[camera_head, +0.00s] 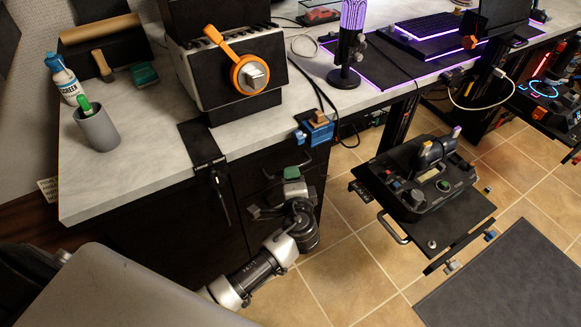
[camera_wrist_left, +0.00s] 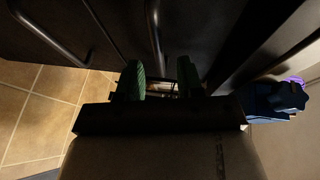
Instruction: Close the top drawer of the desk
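The desk (camera_head: 160,150) has a light marbled top with a dark drawer cabinet (camera_head: 250,172) under its near corner. A dark bar handle (camera_head: 287,164) shows on the upper part of the cabinet front. In the head view I cannot tell how far the top drawer stands out. My left gripper (camera_head: 275,192) is low in front of the cabinet, close to that handle. Two bar handles, a nearer one (camera_wrist_left: 155,35) and a farther one (camera_wrist_left: 50,35), show on dark fronts there. My right gripper is out of view.
A blue device (camera_head: 318,129) sits at the desk edge above the gripper; it also shows in the left wrist view (camera_wrist_left: 275,100). A black control panel (camera_head: 430,180) juts out to the right. Tiled floor (camera_head: 340,260) lies open between. A grey cup (camera_head: 97,128) stands on the desk.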

